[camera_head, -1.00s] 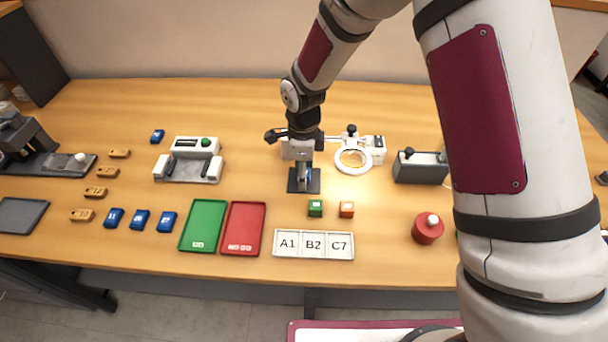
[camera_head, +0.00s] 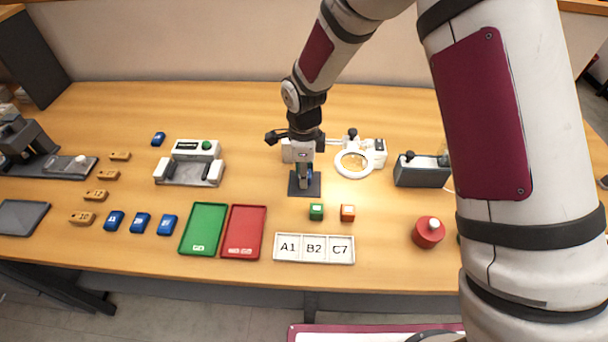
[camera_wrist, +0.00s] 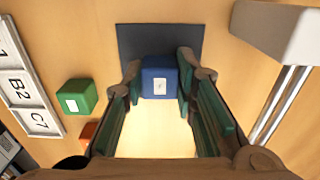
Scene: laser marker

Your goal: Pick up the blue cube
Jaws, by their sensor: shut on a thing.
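The blue cube (camera_wrist: 159,80) has a white label on its face and sits between the two fingers of my gripper (camera_wrist: 159,88) in the wrist view. The fingers touch it on both sides, and my gripper is shut on it. A dark square mat (camera_wrist: 160,35) lies beneath and beyond the cube. In the head view my gripper (camera_head: 304,180) is over the dark mat (camera_head: 304,191), and the cube is mostly hidden by the fingers. I cannot tell whether the cube is clear of the mat.
A green cube (camera_head: 316,212) and an orange cube (camera_head: 347,212) stand in front of the mat. A white A1/B2/C7 tray (camera_head: 314,262) lies nearer the front edge. A ring lamp (camera_head: 353,164) stands close on the right. Green (camera_head: 203,229) and red (camera_head: 243,232) trays lie left.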

